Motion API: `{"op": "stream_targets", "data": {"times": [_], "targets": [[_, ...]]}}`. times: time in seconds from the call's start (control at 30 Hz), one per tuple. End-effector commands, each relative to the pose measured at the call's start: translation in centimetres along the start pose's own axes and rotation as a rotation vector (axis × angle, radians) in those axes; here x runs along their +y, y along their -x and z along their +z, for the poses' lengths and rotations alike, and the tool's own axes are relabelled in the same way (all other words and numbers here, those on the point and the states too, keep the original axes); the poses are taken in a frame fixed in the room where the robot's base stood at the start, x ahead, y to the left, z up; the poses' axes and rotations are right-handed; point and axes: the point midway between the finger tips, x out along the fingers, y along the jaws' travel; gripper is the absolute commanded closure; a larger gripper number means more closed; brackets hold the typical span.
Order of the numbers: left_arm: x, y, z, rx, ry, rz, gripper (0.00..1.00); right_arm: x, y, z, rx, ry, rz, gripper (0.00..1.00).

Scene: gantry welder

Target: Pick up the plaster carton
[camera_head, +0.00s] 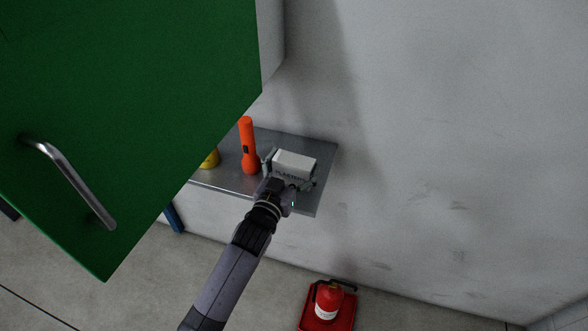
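The plaster carton (294,163) is a small white box with dark lettering on its near side. It is at the right part of a grey metal shelf; whether it rests on the shelf or is slightly raised is unclear. My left gripper (291,172) reaches in from the lower left, with one finger at each side of the carton. The fingers are close to its sides, but I cannot tell whether they press on it. The gripper hides part of the carton's lower front. My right gripper is not in view.
An orange flashlight (248,148) stands just left of the carton on the shelf (322,158). A yellow object (210,159) is partly hidden behind the large green door (130,90) with its metal handle (70,180).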

Motion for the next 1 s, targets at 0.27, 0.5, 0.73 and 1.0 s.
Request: {"op": "stream_targets", "data": {"times": [0.27, 0.5, 0.73, 1.0], "targets": [[0.0, 0.0, 0.0, 0.000, 0.000, 0.000, 0.37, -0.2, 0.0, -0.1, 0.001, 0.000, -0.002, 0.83], [0.0, 0.0, 0.0, 0.001, 0.000, 0.000, 0.45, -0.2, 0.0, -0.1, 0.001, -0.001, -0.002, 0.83], [-0.1, 0.0, -1.4, 0.005, -0.002, 0.000, 0.45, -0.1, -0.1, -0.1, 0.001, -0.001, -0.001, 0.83], [0.0, 0.0, -6.8, 0.008, -0.002, 0.000, 0.45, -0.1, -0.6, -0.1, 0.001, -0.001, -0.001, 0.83]]}}
